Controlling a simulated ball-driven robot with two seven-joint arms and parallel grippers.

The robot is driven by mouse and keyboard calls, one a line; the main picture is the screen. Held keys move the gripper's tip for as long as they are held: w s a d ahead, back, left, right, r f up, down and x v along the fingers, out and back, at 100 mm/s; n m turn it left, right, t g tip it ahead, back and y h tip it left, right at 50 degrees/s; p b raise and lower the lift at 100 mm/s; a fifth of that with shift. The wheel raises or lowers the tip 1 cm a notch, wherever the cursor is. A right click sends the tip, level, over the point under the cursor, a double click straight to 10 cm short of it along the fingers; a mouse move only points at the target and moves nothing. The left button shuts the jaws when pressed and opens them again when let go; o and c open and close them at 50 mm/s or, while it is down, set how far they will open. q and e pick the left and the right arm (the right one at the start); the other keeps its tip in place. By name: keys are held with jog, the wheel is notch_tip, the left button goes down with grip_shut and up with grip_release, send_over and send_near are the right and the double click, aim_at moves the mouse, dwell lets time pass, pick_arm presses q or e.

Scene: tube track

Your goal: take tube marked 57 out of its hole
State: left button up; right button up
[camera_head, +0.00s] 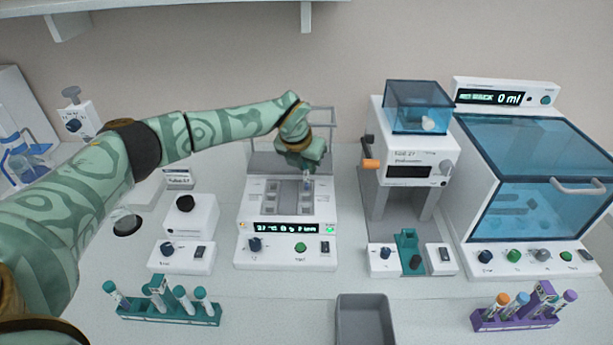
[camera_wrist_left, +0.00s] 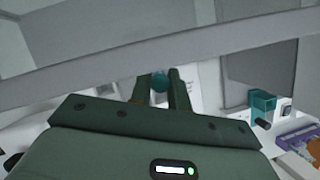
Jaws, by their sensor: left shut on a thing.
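My left gripper (camera_head: 307,172) is over the white machine (camera_head: 285,240) in the middle, above the right part of its grey block of holes (camera_head: 290,197). In the left wrist view the fingers (camera_wrist_left: 159,92) are shut on a tube with a teal cap (camera_wrist_left: 159,82). In the head view a bit of the tube (camera_head: 307,185) shows under the fingers, at the block. I cannot read its mark, nor tell how deep it sits in the hole. My right gripper is not in view.
A clear raised lid (camera_head: 320,125) stands behind the block, close to my left gripper. A teal rack (camera_head: 165,313) with several tubes is at front left, a purple rack (camera_head: 515,318) at front right. A grey bin (camera_head: 364,320) stands at the front. Another device (camera_head: 410,160) is to the right.

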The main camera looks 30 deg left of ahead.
pick_arm(q)
jog(key=shift+r, duration=0.5)
notch_tip(320, 180, up, 2)
jog(key=shift+r, duration=0.25)
jog(key=s+d+r+p, duration=0.1)
jog(key=s+d+r, duration=0.3)
jog(key=s+r, duration=0.5)
jog(key=s, duration=0.4)
jog(key=shift+s+d+r, duration=0.15)
jog(key=shift+d+r, duration=0.05)
jog(key=shift+r, duration=0.05)
notch_tip(320, 180, up, 3)
jog(key=p, duration=0.2)
jog(key=shift+r+p, duration=0.1)
jog(key=shift+p, duration=0.25)
